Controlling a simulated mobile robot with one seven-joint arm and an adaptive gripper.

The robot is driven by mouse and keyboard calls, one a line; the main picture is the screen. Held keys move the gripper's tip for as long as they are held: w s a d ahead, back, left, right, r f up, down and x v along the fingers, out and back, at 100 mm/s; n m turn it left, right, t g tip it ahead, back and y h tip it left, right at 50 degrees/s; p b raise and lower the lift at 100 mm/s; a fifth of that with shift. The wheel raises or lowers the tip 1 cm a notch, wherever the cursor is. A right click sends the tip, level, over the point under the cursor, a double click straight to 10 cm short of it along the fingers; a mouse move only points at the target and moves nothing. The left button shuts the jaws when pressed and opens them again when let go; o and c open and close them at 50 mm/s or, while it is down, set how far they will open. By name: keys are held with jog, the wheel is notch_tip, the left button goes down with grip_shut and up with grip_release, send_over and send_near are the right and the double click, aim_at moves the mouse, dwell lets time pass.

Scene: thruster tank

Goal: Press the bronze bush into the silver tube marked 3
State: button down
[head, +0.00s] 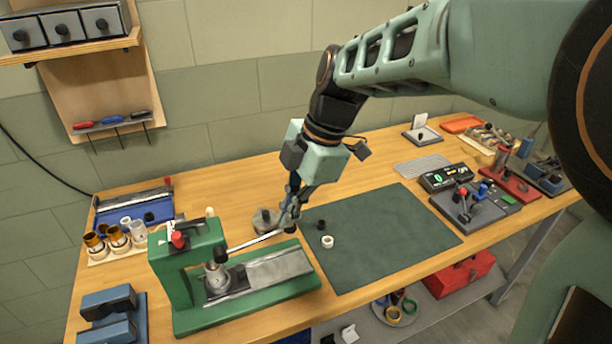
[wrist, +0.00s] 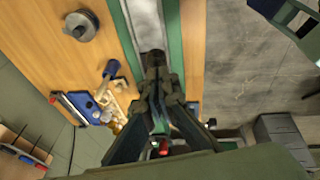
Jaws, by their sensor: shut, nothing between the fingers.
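My gripper (head: 288,222) is shut and empty beside the black end of the lever of the green press (head: 184,280). The lever (head: 252,243) slopes up from the press toward my fingers; I cannot tell if they touch it. A silver cylindrical piece (head: 217,279) stands on the press base under the ram; its mark is not legible, and I cannot tell whether a bronze bush sits in it. Brown-gold cylinders (head: 94,243) stand in a wooden rack at the left, with a pale one beside them. In the wrist view my shut fingers (wrist: 154,62) point over the press bed (wrist: 146,28).
A round grey lidded piece (head: 264,220) lies behind the lever. A blue block (head: 108,312) is at the front left. Much of the mat is clear.

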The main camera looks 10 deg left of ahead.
jog(key=shift+f, duration=0.1)
jog(key=shift+w+d+f+b, duration=0.1)
jog(key=shift+d+f+b, duration=0.05)
jog(key=shift+f+b, duration=0.35)
jog(key=shift+w+d+f+b, duration=0.1)
jog(key=shift+d+f+b, duration=0.05)
jog(key=shift+f+b, duration=0.25)
jog(key=shift+r, duration=0.1)
